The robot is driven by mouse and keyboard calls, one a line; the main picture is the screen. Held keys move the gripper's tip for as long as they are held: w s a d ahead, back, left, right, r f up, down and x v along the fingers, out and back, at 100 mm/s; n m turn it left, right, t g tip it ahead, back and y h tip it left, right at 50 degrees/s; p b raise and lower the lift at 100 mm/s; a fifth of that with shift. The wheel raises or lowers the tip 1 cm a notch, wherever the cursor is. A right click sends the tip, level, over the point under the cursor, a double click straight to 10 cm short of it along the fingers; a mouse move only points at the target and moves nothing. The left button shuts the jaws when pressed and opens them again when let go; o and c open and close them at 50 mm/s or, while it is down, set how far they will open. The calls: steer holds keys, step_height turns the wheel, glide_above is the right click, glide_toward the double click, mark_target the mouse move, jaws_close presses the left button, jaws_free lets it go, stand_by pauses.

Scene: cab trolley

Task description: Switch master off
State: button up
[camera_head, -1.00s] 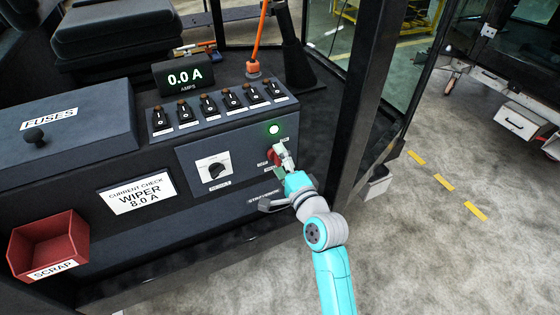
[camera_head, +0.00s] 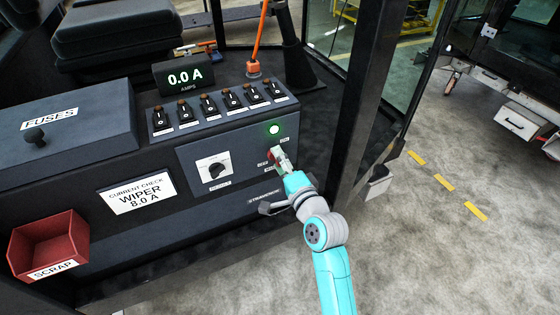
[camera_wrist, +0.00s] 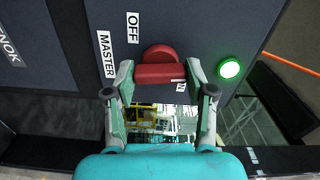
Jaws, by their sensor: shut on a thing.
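The red master switch (camera_wrist: 160,66) sits on the dark front panel, with the MASTER label (camera_wrist: 106,54) and the OFF label (camera_wrist: 132,28) on its left in the wrist view. A white mark shows at the right end of its handle, near a small, partly hidden label. In the head view only a bit of the red switch (camera_head: 270,153) shows past my fingers. My gripper (camera_wrist: 160,78) is shut on the red handle, one finger at each end. My gripper (camera_head: 280,158) reaches the panel from the lower right. A round green lamp (camera_wrist: 229,69) beside the switch is lit.
A black rotary knob (camera_head: 214,169) is left of the switch. A row of rocker switches (camera_head: 208,105) and a display (camera_head: 184,78) reading 0.0 A stand above. A dark cab post (camera_head: 362,110) rises close to the right of my arm. A red scrap bin (camera_head: 48,245) is far left.

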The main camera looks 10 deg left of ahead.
steer(key=shift+n, duration=8.1)
steer(key=o, duration=1.2)
steer(key=shift+c, duration=0.2)
steer(key=v, duration=1.2)
steer(key=shift+f, duration=0.1)
